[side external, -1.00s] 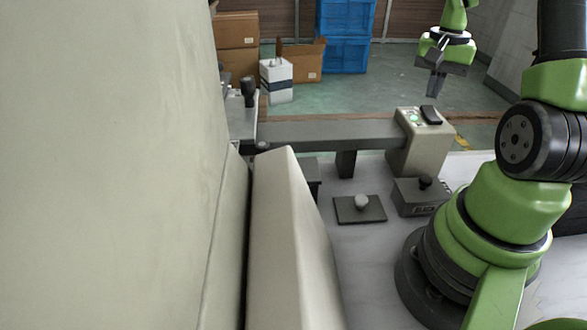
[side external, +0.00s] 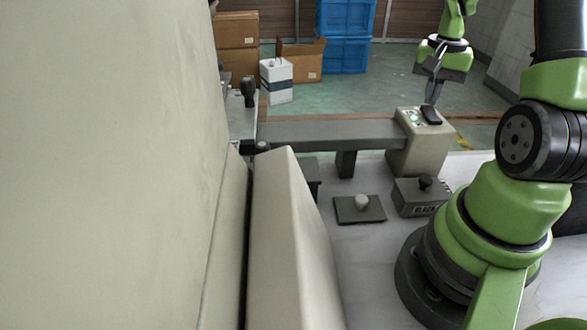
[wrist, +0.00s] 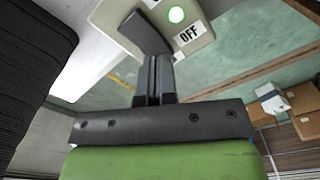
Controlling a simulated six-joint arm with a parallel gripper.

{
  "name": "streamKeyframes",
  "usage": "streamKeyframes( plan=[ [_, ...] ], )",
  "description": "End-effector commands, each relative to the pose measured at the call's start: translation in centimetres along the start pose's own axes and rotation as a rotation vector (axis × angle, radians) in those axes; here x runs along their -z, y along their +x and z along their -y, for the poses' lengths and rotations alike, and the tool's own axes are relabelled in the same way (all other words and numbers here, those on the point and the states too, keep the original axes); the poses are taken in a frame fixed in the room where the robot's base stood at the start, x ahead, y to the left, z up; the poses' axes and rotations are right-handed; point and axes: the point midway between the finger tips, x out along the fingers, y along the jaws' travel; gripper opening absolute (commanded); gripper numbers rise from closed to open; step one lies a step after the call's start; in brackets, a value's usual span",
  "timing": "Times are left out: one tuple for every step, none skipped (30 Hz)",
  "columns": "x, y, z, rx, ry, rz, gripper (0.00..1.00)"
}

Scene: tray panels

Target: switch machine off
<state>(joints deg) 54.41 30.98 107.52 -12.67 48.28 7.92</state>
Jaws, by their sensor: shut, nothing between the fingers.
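The machine's control box (side external: 420,148) is beige, with a black rocker switch (side external: 431,115) and a lit green lamp (side external: 414,117) on its top. In the wrist view the rocker switch (wrist: 143,32) lies just past my fingertips, and the green lamp (wrist: 176,14) glows beside it. A white label reading OFF (wrist: 188,33) is on the box's near edge. My gripper (side external: 430,104) is shut and empty, pointing down right at the rocker switch. It also shows in the wrist view (wrist: 154,57). I cannot tell whether the tips touch the switch.
A grey beam (side external: 330,135) runs left from the box. A dark block with a black knob (side external: 425,183) and a plate with a grey knob (side external: 361,203) stand in front. Large beige panels (side external: 290,230) block the left. Cardboard boxes (side external: 237,30) and blue crates (side external: 345,52) are far behind.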

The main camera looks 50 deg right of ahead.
Motion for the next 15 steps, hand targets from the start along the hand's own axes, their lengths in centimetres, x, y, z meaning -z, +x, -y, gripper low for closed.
streamKeyframes(
  plan=[
    [-0.02, 0.1, 0.0, 0.0, 0.0, 0.001, 0.0],
    [-0.02, 0.14, 0.0, 0.0, 0.0, 0.001, 0.0],
    [-0.02, 0.2, 0.0, 0.0, 0.0, 0.001, 0.0],
    [-0.02, 0.24, 0.0, 0.0, 0.001, 0.001, 0.0],
    [-0.02, 0.28, 0.0, 0.0, 0.001, 0.001, 0.0],
    [-0.03, 0.34, 0.0, 0.0, 0.001, 0.001, 0.0],
    [-0.03, 0.39, 0.0, 0.0, 0.001, 0.001, 0.0],
    [-0.02, 0.43, 0.0, 0.0, 0.001, 0.001, 0.0],
    [-0.02, 0.5, 0.0, 0.0, 0.001, 0.001, 0.0],
    [-0.02, 0.54, 0.0, 0.0, 0.001, 0.001, 0.0],
    [-0.02, 0.59, 0.0, 0.0, 0.001, 0.001, 0.0],
    [-0.02, 0.65, 0.0, 0.0, 0.001, 0.001, 0.0],
    [-0.02, 0.7, 0.0, 0.0, 0.001, 0.001, 0.0],
    [-0.02, 0.74, 0.0, 0.0, 0.001, 0.001, 0.0],
    [-0.03, 0.81, 0.0, 0.0, 0.001, 0.001, 0.0]
  ],
)
